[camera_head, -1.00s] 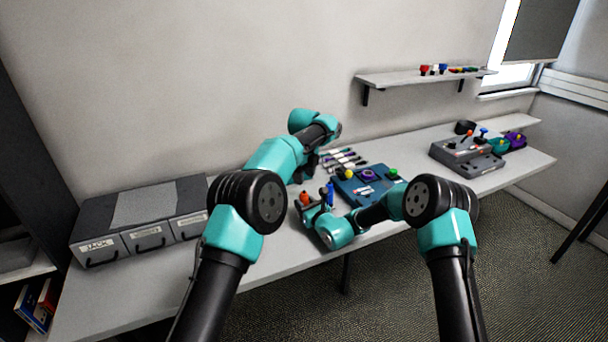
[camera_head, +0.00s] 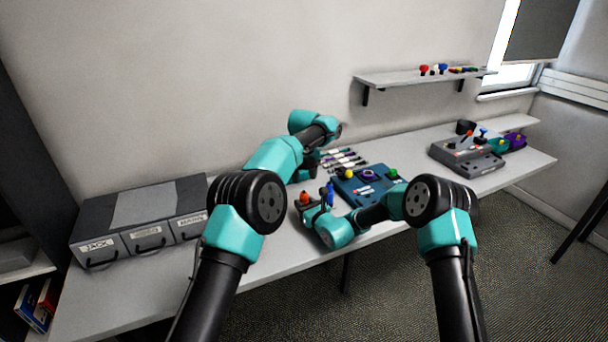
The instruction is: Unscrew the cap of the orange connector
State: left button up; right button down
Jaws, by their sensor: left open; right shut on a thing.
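The orange connector (camera_head: 304,198) is small in the head view, at the front part of the table, with its orange top showing. My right gripper (camera_head: 310,207) comes in from the right and is shut on it; the fingers hide its lower part. My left gripper (camera_head: 303,175) is open, above and behind the orange connector and apart from it. Its fingers are small and partly hidden by my own arm. I cannot make out the cap's edge.
A blue upright part (camera_head: 331,192) stands beside my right gripper. A dark blue panel (camera_head: 350,188) with coloured connectors lies behind it. Several cables (camera_head: 345,160) lie farther back. A grey drawer unit (camera_head: 140,218) stands left, a grey device (camera_head: 465,155) right.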

aim_at(304, 191)
pick_arm(q)
jog(key=shift+f, duration=3.8)
jog(key=shift+c, duration=0.3)
